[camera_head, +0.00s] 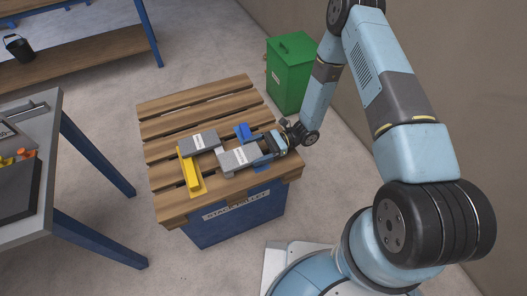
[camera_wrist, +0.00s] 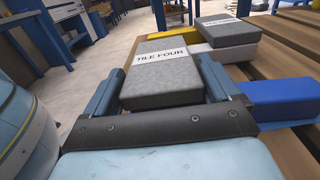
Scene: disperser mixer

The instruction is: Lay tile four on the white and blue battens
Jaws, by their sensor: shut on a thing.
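Tile four (camera_head: 239,158) is a grey slab with a white label, and its lettering reads in the wrist view (camera_wrist: 160,72). My gripper (camera_head: 266,149) is shut on its near end, with one finger on each side (camera_wrist: 160,88). The tile lies roughly level over the gap between the white batten (camera_wrist: 222,44) and the blue batten (camera_head: 242,132). The blue batten also shows at right in the wrist view (camera_wrist: 286,98). My gripper and the tile hide the blue batten's middle. I cannot tell whether the tile touches the battens.
Another grey labelled tile (camera_head: 198,140) lies beside it, across the yellow batten (camera_head: 190,172) and the white one. All are on a slatted wooden pallet (camera_head: 170,105), whose far slats are bare. A green bin (camera_head: 290,75) stands behind; a workbench (camera_head: 40,190) is at left.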

